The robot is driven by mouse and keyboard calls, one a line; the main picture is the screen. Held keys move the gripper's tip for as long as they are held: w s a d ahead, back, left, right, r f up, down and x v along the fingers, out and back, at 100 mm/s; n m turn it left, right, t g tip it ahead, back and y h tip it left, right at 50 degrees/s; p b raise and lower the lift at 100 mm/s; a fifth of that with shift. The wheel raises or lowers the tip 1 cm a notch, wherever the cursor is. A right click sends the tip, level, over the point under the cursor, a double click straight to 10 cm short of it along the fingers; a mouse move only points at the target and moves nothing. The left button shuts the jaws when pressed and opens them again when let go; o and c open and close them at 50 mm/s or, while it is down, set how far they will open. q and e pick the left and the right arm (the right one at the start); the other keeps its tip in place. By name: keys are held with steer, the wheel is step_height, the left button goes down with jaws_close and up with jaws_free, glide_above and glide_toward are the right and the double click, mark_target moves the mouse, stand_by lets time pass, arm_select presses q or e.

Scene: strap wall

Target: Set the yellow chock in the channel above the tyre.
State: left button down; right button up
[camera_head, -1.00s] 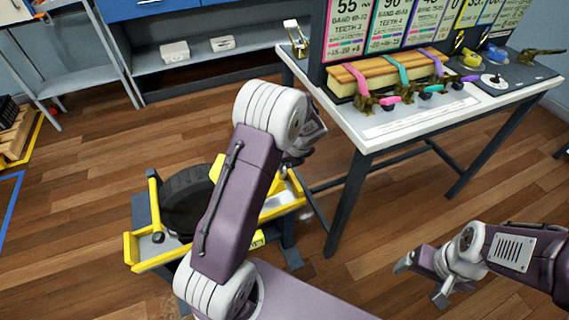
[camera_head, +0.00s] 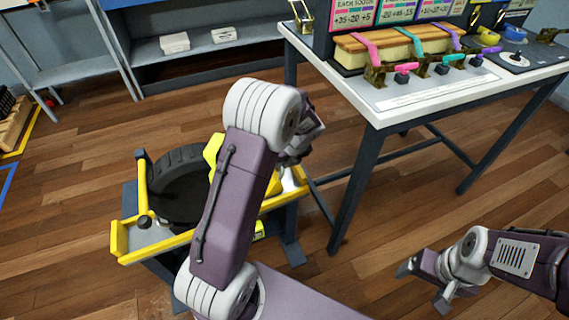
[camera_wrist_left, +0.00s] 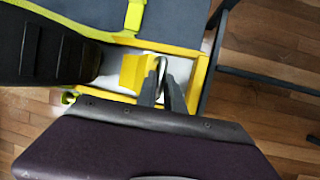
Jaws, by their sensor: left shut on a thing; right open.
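The yellow chock (camera_wrist_left: 133,72) is in the left wrist view, over the pale channel floor, just right of the black tyre (camera_wrist_left: 40,52) with a small gap between. I cannot tell if the chock touches the channel floor. In the head view my left arm hides part of the channel. My right gripper (camera_head: 425,284) is open and empty.
A white-topped table (camera_head: 430,95) with coloured straps stands at the right. A grey shelf (camera_head: 200,60) stands at the back. The floor between channel and right gripper is clear.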

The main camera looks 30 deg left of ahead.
arm_select(q)
steer(key=shift+s+a+f+b, duration=0.2)
steer(key=shift+s+f+b, duration=0.05)
steer(key=shift+f+b, duration=0.45)
steer(key=shift+s+a, duration=0.15)
steer(key=shift+s, duration=0.05)
steer(key=shift+s+a+f, duration=0.15)
steer(key=shift+s+a, duration=0.05)
steer(key=shift+s, duration=0.05)
steer(key=c, duration=1.4)
jaws_free()
steer(key=shift+o, duration=0.2)
steer(key=shift+p, duration=0.35)
